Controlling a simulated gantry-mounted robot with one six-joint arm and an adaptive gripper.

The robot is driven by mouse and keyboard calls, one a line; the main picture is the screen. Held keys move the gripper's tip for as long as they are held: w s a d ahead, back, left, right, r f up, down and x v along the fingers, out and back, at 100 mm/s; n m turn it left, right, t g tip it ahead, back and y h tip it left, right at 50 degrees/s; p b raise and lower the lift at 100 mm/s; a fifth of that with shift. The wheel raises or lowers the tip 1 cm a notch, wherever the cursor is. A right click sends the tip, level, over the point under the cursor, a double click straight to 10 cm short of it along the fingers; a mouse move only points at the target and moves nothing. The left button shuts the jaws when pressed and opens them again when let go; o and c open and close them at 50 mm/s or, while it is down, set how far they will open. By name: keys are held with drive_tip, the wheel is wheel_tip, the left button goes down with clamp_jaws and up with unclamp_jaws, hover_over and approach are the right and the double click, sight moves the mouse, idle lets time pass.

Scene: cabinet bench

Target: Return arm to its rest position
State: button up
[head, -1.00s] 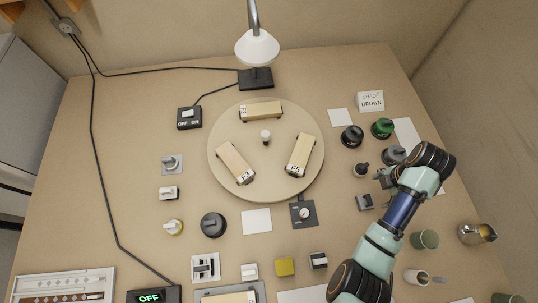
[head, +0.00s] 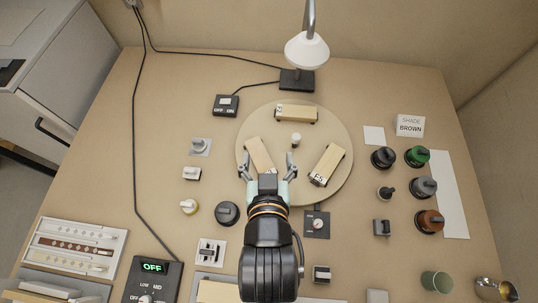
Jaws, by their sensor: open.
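My gripper (head: 268,168) is in the middle of the head view, over the front left part of the round turntable (head: 345,186). Its two fingers are spread apart with nothing between them. A tan block (head: 259,153) on the turntable lies just behind the fingers and is partly hidden by my gripper; I cannot tell how high my gripper is above it. Two more tan blocks rest on the turntable, one at the back (head: 296,113) and one at the right (head: 328,164). My wrist hides part of the bench in front.
A white lamp (head: 307,50) stands behind the turntable. A box reading OFF (head: 152,280) and a sample tray (head: 75,248) are at the front left. The left bench area is mostly clear.

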wheel_tip(320, 180, up, 33)
drive_tip(key=p, duration=3.3)
drive_tip(key=shift+d, duration=0.15)
